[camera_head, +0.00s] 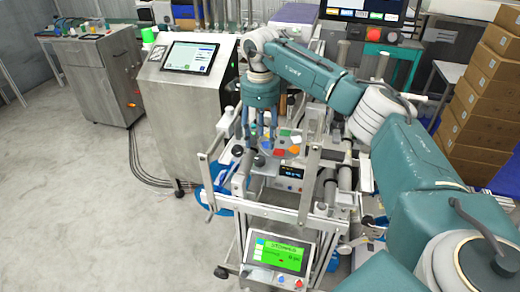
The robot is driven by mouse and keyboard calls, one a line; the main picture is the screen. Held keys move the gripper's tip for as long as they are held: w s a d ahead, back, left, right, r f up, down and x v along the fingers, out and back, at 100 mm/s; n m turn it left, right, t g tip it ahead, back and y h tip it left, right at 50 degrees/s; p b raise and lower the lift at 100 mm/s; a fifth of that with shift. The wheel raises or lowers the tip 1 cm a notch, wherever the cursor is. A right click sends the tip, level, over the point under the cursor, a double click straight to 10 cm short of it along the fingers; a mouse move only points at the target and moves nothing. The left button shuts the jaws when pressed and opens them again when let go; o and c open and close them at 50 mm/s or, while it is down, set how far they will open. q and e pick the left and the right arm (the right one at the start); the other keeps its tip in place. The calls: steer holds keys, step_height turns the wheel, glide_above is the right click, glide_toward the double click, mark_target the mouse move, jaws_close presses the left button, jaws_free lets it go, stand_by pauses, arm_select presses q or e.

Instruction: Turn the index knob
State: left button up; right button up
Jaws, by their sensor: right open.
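My right arm reaches in from the right, and its teal right gripper (259,138) points down over the middle of the machine. Its fingers are open and I see nothing held between them. Beneath and beside it is a control area with red, green and orange parts (286,146). A small dark round part (237,150) sits just left of the fingers; I cannot tell if it is the index knob. The fingers hide part of the surface behind them, and contact cannot be made out. My left gripper is not in view.
A small unit with a blue display (291,171) sits below the gripper. A green-lit screen (280,255) stands at the front. A steel cabinet with a tablet (190,56) is on the left, stacked cardboard boxes (484,95) on the right. The floor at left is clear.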

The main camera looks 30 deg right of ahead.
steer(key=shift+r, duration=2.25)
steer(key=shift+f, duration=0.1)
